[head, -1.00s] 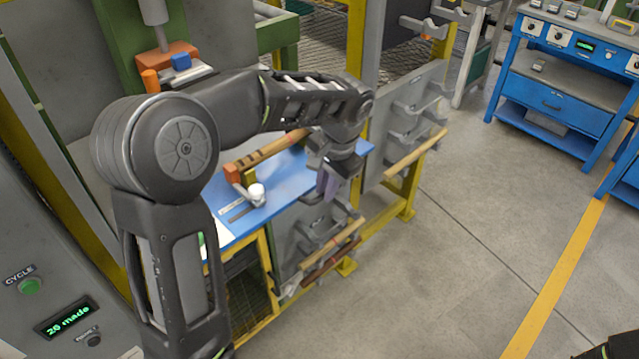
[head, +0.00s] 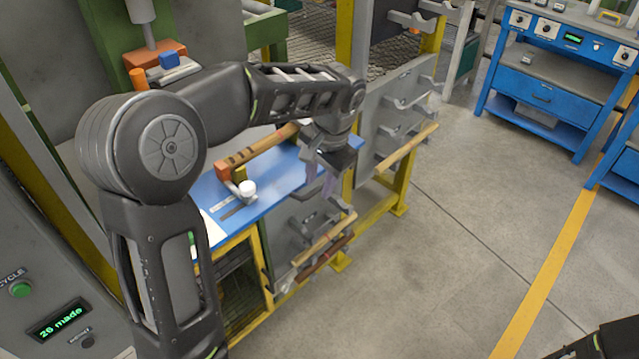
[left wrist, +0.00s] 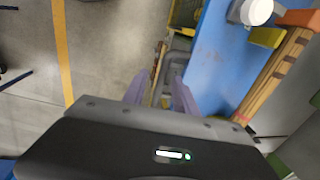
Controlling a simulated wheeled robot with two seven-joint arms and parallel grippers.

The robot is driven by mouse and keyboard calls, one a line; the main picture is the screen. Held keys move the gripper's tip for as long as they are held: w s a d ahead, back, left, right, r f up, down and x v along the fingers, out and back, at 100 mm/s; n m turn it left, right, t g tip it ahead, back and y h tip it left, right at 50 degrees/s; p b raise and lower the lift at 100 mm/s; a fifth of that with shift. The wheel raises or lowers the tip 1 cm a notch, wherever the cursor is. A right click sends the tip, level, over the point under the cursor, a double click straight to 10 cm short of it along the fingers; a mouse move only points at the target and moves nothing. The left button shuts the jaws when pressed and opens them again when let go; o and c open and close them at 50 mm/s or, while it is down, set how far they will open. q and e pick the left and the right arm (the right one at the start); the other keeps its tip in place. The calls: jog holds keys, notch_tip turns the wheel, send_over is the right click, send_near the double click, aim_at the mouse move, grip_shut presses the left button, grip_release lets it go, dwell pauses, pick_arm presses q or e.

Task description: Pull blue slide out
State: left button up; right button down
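A small blue block (head: 169,60) sits at an orange-red block (head: 152,56) under a grey vertical rod in the upper left of the head view; it is the only small blue part I see there, and I cannot tell for sure that it is the slide. My left gripper (head: 321,180) hangs beside the right end of the blue tabletop (head: 262,200), well away from that block. In the left wrist view my left gripper (left wrist: 160,88) has its two purple fingers apart with nothing held between them.
A wooden piece with an orange end (head: 222,168) and a white round knob (head: 247,188) are on the blue tabletop. Grey hooks hold wooden sticks (head: 408,148) at the right. A blue workbench (head: 545,90) stands beyond clear floor.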

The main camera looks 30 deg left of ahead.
pick_arm(q)
notch_tip(320, 180, up, 7)
jog(key=d, duration=0.1)
jog(key=shift+s+d+f, duration=0.15)
jog(key=shift+s+f, duration=0.05)
dwell(0.4)
